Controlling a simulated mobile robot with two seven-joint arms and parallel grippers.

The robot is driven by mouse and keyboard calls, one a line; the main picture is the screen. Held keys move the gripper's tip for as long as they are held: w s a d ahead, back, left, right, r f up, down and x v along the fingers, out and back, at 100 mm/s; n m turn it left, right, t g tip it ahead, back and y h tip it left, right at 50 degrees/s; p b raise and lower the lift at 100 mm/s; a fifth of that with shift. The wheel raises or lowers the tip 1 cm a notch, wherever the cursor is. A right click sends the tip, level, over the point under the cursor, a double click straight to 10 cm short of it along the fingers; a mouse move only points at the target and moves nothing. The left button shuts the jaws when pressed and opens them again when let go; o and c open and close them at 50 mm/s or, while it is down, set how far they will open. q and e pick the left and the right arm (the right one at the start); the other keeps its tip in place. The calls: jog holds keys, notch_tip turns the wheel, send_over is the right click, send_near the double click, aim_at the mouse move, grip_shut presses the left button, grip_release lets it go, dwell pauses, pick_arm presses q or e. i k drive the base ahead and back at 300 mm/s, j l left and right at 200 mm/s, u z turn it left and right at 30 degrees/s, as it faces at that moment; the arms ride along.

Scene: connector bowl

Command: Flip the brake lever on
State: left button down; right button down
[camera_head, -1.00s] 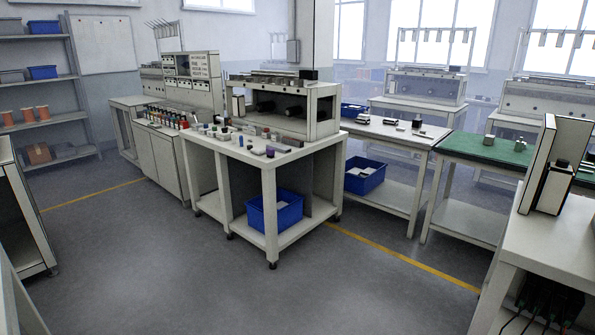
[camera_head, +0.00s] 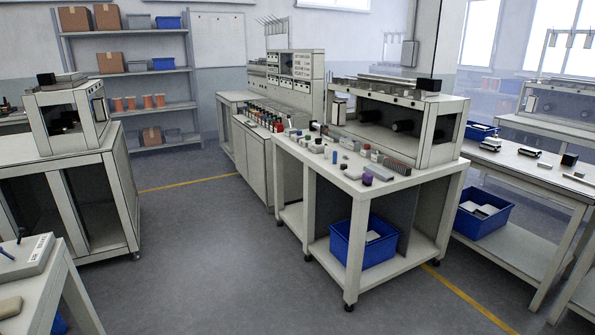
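I cannot make out a brake lever in this view. Neither of my grippers is in view. A white workbench (camera_head: 405,187) stands in the middle right, with a white machine housing (camera_head: 436,115) at its back and several small parts on its top. Another machine housing (camera_head: 67,119) with a dark front opening stands on a cabinet at the left. Whether a lever belongs to either machine is too small to tell.
A blue bin (camera_head: 365,245) sits on the workbench's lower shelf. Another blue bin (camera_head: 482,217) is at the right. A grey shelf rack (camera_head: 160,108) stands at the back left. A table corner (camera_head: 52,262) is at the lower left. The grey floor (camera_head: 215,255) between is clear.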

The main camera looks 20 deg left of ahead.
aim_at(21, 229)
jog(key=i+u, duration=0.4)
jog(key=i, duration=0.15)
jog(key=i+l+u, duration=0.1)
jog(key=i+u, duration=0.25)
jog(key=i, duration=0.2)
jog(key=i+u, duration=0.25)
jog(key=u, duration=0.15)
jog(key=i+u, duration=0.35)
jog(key=i+l+u, duration=0.1)
jog(key=u, duration=0.3)
jog(key=i+u, duration=0.2)
jog(key=u, duration=0.2)
jog(key=i+l+u, duration=0.15)
jog(key=u, duration=0.25)
jog(key=i+l+u, duration=0.15)
jog(key=u, duration=0.25)
jog(key=i+l+u, duration=0.2)
jog(key=u, duration=0.15)
jog(key=i+l+u, duration=0.35)
jog(key=k+j, duration=0.1)
